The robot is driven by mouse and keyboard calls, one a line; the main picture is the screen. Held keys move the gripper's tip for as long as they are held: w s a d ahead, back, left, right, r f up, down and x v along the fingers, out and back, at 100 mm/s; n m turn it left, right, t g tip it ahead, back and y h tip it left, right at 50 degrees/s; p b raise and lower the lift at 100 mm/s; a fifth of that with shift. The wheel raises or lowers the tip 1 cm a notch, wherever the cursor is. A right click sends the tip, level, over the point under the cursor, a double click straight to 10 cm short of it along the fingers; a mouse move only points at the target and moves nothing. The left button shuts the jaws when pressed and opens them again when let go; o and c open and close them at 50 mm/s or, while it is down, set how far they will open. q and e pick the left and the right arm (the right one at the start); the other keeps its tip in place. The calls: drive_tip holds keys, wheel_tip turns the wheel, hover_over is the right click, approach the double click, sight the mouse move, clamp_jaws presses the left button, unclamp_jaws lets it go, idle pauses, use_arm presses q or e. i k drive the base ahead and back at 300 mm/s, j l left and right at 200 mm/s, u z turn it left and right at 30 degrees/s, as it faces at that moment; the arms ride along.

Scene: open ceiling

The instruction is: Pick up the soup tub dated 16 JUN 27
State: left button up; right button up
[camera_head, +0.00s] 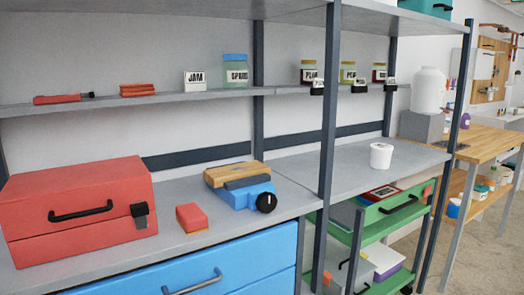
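A small white tub (381,156) stands upright on the right-hand grey worktop, near its front edge. No date can be read on it, so I cannot tell whether it is the tub dated 16 JUN 27. No other white tub like it stands on this worktop. Neither of my grippers is in view, and nothing visible touches the tub.
A red toolbox (80,205), a red block (192,218) and a blue tool (245,195) sit on the left worktop. A dark upright post (329,110) divides the bays. Labelled jars (236,71) line the shelf above. A green cart (372,232) stands below the tub's worktop.

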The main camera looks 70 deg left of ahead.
sight(381, 153)
drive_tip(key=u, duration=2.15)
drive_tip(key=k+l, duration=0.1)
drive_tip(key=l, duration=1.4)
drive_tip(key=i+u, duration=0.05)
